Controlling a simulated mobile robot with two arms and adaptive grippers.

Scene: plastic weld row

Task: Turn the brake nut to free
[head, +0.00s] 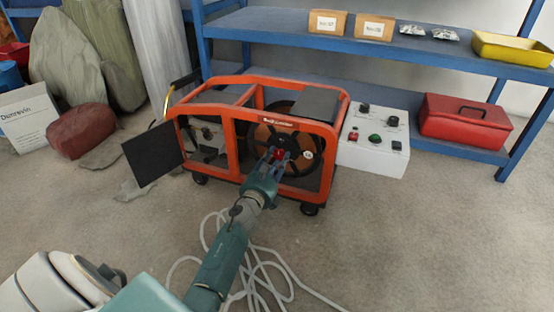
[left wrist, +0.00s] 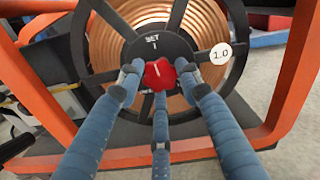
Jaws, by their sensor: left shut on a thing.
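The brake nut (left wrist: 158,75) is a red lobed knob at the hub of the wire spool. In the left wrist view a white mark on it points up, slightly left, toward the word "SET" on the black hub plate (left wrist: 160,48). My left gripper (left wrist: 158,82) has its blue fingers closed around the nut from both sides and below. In the head view the left gripper (head: 276,160) reaches to the spool (head: 268,135) inside the orange-framed cart (head: 258,82), and the nut (head: 279,154) shows between its fingers. My right gripper is not in view.
A white control box (head: 372,150) stands right of the cart. A black panel (head: 153,155) sticks out at its left. White cable (head: 262,262) lies looped on the floor below my arm. A blue shelf (head: 280,28) stands behind. The right floor is clear.

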